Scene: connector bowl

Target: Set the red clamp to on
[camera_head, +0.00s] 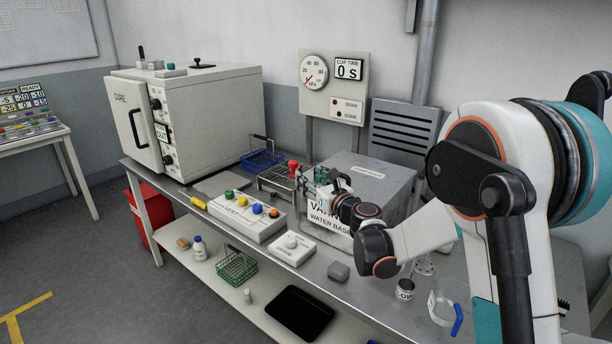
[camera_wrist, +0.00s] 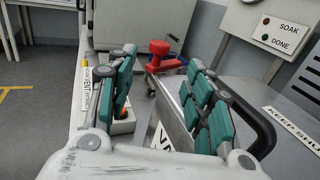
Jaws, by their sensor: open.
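The red clamp (camera_head: 293,165) stands near the back of the bench, above a wire rack and left of the grey metal box. In the wrist view the clamp (camera_wrist: 160,48) shows as a round red knob with a red arm reaching right, beyond my fingertips and between them. My gripper (camera_head: 317,183) is in front of the box, to the right of the clamp. In the wrist view my gripper (camera_wrist: 160,75) has its two teal-padded fingers spread wide, with nothing held. The clamp's lower part is partly hidden, and I cannot tell its setting.
The grey box (camera_head: 375,178) stands close behind my gripper. The white panel with coloured knobs (camera_head: 243,216) and a white one-knob unit (camera_head: 292,246) lie in front. A blue wire basket (camera_head: 262,160) and the large oven (camera_head: 215,120) stand left. A gauge board (camera_head: 333,85) rises behind.

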